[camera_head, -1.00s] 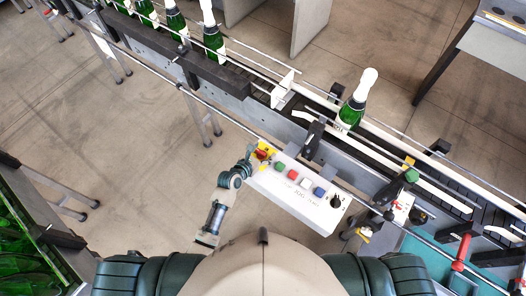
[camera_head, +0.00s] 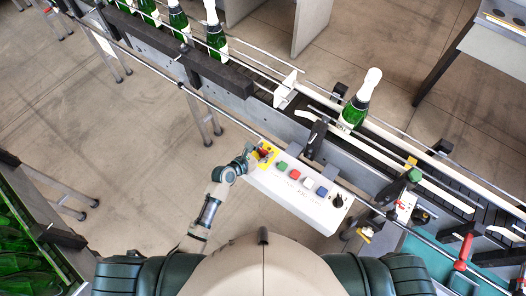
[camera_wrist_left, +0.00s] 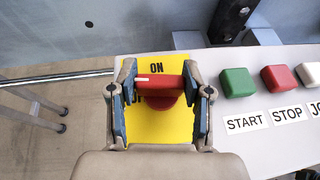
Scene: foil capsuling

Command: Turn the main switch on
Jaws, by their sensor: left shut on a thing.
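The main switch is a red rotary knob (camera_wrist_left: 160,90) on a yellow plate (camera_wrist_left: 172,126) marked "ON" above it. A white line on the knob points left in the left wrist view. My left gripper (camera_wrist_left: 158,92) is shut on the knob, with one finger on each side. In the head view, my left gripper (camera_head: 254,158) is at the left end of the white control panel (camera_head: 318,213), over the yellow plate. My right gripper is not in view.
Right of the switch are a green START button (camera_wrist_left: 236,82), a red STOP button (camera_wrist_left: 279,78) and a white button (camera_wrist_left: 310,74). A blue button (camera_head: 322,191) and a black knob (camera_head: 338,200) sit further right. The conveyor (camera_head: 250,105) with bottles runs behind the panel.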

